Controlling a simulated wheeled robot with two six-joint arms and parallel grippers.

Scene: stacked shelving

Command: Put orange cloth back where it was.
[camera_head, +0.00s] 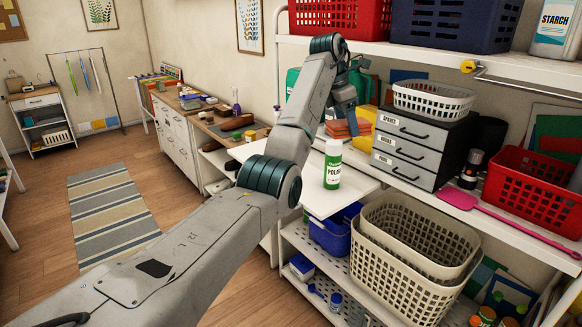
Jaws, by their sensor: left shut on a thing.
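The orange cloth (346,128) is a flat, folded piece at the back of the middle shelf, left of the grey drawer unit. My left arm reaches in from the lower left, and my left gripper (350,122) points down at the cloth and is shut on it. The wrist and fingers hide part of the cloth, and I cannot tell whether it touches the surface below. My right gripper is not in view.
A green-and-white polish can (332,164) stands on the white board in front of the cloth. The drawer unit (411,150) carries a white basket (433,101). Yellow and green items crowd behind the gripper. A red crate (533,190) and a pink swatter (458,200) lie right.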

